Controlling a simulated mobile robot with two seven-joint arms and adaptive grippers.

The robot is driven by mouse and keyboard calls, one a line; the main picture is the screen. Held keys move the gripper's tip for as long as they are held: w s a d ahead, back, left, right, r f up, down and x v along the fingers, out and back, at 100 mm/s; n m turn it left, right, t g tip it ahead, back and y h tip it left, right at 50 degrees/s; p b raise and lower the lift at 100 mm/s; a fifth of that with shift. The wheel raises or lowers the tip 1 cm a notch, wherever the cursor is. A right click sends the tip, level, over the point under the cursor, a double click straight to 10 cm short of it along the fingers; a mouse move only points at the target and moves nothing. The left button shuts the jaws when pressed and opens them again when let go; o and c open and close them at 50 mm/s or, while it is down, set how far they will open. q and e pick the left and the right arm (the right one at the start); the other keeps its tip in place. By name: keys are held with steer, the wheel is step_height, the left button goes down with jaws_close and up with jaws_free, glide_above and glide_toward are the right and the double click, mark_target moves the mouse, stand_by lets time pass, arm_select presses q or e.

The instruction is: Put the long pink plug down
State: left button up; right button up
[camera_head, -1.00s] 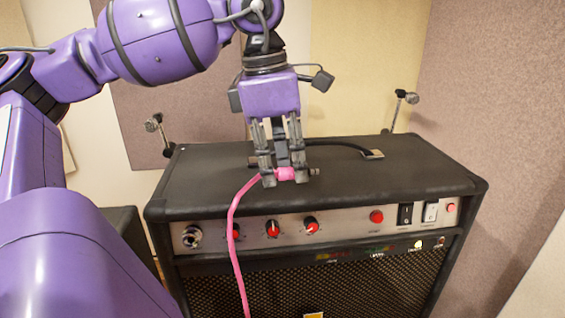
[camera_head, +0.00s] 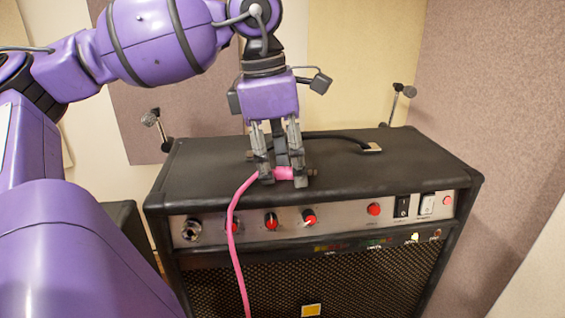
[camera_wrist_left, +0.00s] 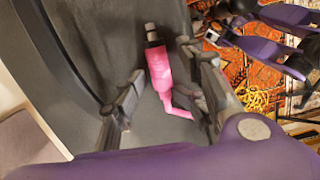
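The long pink plug (camera_wrist_left: 159,68) has a dark and silver tip and a pink cable. It is on or just over the black top of the amp (camera_head: 400,165), near the front edge; contact is hard to tell. My left gripper (camera_head: 283,181) points down around the plug. In the left wrist view, its fingers (camera_wrist_left: 160,80) stand on either side of the plug with gaps, so it looks open. In the head view the fingers hide parts of the plug. The cable (camera_head: 236,235) hangs over the amp's front. My right gripper is not seen in the head view.
A black handle (camera_head: 335,138) lies on the amp top behind the gripper. Red knobs (camera_head: 271,221) and switches (camera_head: 402,207) line the front panel. Microphones (camera_head: 151,118) stand behind. The amp top is clear to the right.

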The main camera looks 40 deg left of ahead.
arm_select(q)
steer(key=shift+f, duration=0.2)
step_height(320, 180, up, 14)
steer(key=s+a+b, duration=0.1)
steer(key=shift+s+f+b, duration=0.25)
steer(key=shift+b, duration=0.15)
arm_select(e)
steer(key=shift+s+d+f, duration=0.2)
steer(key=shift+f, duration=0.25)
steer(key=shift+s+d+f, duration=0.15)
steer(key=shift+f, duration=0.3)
arm_select(q)
steer(key=shift+a, duration=0.15)
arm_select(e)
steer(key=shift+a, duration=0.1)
